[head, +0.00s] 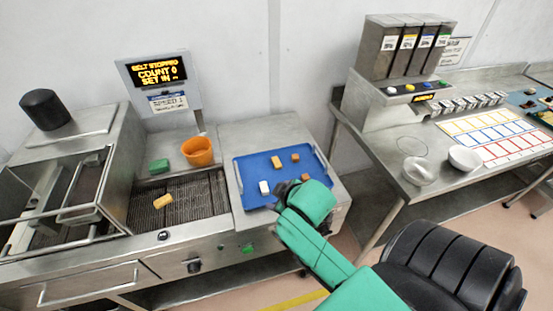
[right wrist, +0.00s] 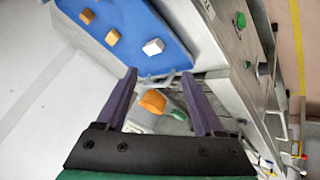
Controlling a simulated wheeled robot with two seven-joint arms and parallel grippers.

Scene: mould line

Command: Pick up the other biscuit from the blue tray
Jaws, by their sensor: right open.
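The blue tray (head: 245,168) lies on the steel bench end and fills the top of the right wrist view (right wrist: 140,15). On it are a golden-orange block (head: 277,162), two browner blocks (head: 295,158) (head: 305,178) and a white block (head: 264,187). I cannot tell for sure which is the biscuit. My left gripper is out of view.
A yellow block (head: 163,201) lies on the dark mesh belt (head: 180,190), with an orange cup (head: 198,152) and a green block (head: 158,166) behind. The display (head: 158,72) reads belt stopped, count 0. A second bench (head: 425,195) with dispensers stands at right.

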